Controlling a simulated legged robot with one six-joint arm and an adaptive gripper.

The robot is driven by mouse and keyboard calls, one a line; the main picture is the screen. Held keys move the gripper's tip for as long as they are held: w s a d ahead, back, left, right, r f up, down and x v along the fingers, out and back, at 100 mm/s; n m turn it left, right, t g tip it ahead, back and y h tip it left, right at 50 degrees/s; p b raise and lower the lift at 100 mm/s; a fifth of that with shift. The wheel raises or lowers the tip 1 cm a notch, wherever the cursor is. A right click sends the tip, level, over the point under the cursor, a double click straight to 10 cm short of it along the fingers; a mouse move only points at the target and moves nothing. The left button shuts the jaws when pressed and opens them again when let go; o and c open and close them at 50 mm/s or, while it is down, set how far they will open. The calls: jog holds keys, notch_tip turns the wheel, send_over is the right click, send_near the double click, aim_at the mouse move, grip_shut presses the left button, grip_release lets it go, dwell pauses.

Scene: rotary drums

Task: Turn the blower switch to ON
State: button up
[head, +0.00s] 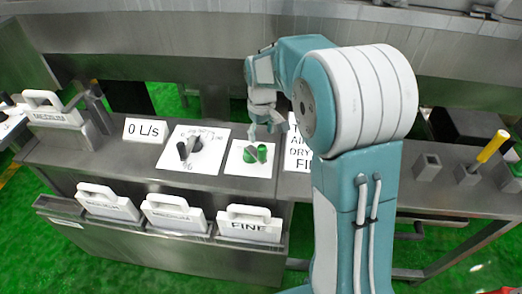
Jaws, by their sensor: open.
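A green rotary switch (253,155) sits on a white square plate (239,166) on the metal bench. A black rotary knob (188,147) with a dial scale and a % mark is on another white plate to its left. Which one is the blower switch cannot be read from the lettering. My gripper (266,126) is open and points down just above and behind the green switch, seemingly empty. Whether it touches the switch cannot be told. My arm hides part of the sign to the right.
A "0 L/s" sign (145,130) stands left of the dial. Several white-handled trays, one marked FINE (248,224), hang along the bench front. A yellow-handled lever (492,146) and a grey block (427,167) are at the right.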

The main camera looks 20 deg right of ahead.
aim_at(262, 145)
notch_tip(262, 145, down, 6)
jog(key=shift+d+f, duration=0.1)
jog(key=shift+d, duration=0.05)
jog(key=shift+f, duration=0.7)
grip_shut()
